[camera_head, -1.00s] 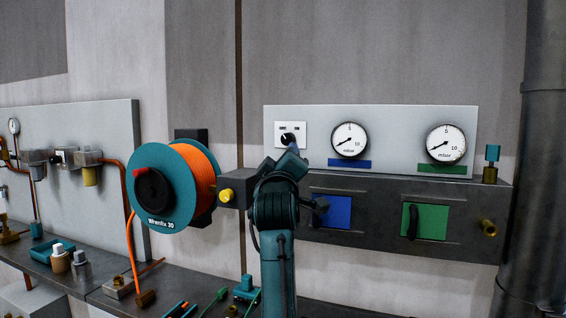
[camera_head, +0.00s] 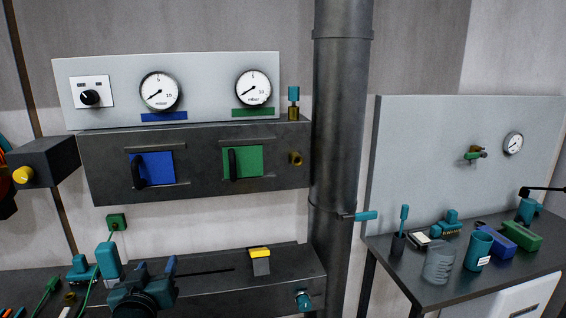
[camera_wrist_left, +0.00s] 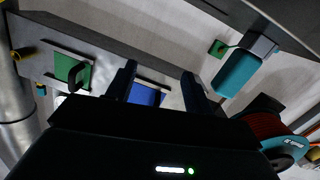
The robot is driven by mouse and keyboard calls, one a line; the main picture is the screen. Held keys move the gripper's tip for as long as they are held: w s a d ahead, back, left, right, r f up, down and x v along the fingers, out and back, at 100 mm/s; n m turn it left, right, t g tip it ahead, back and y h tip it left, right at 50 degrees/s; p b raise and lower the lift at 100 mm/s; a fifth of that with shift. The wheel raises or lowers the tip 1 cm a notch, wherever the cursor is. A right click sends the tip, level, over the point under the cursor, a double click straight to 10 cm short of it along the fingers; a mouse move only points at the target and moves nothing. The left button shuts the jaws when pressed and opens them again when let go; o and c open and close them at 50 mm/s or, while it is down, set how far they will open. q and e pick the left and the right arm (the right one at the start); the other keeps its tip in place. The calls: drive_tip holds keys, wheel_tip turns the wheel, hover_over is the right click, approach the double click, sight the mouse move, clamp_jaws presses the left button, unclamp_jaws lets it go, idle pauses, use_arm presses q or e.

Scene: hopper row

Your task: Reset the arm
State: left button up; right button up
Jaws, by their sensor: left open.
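My left gripper (camera_head: 157,268) is low in the head view, left of centre, in front of the dark lower shelf. Its two fingers point up and stand apart, with nothing between them. In the left wrist view the open fingers (camera_wrist_left: 160,88) also show nothing held. Beyond them, the wrist view shows the blue panel (camera_wrist_left: 145,95) and the green panel (camera_wrist_left: 72,70), tilted. My right gripper is not in view.
The dark box with a blue door (camera_head: 152,168) and a green door (camera_head: 243,161) is above the gripper. A thick pipe (camera_head: 340,120) stands right of it. A yellow-topped block (camera_head: 260,262) sits on the shelf. The right table (camera_head: 405,272) holds several items.

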use_arm(q)
drive_tip(key=s+d+f+m+g+h+p, duration=0.1)
drive_tip(key=s+d+f+m+g+h, duration=0.2)
drive_tip(key=s+d+f, duration=0.3)
drive_tip(key=s+d+f+m+g+h+p, duration=0.1)
drive_tip(key=s+d+f, duration=0.5)
drive_tip(key=s+f, duration=0.8)
drive_tip(key=s+m+g+h, duration=0.1)
drive_tip(key=s+m+g, duration=0.1)
drive_tip(key=s, duration=0.4)
drive_tip(key=shift+f+m+h, duration=0.4)
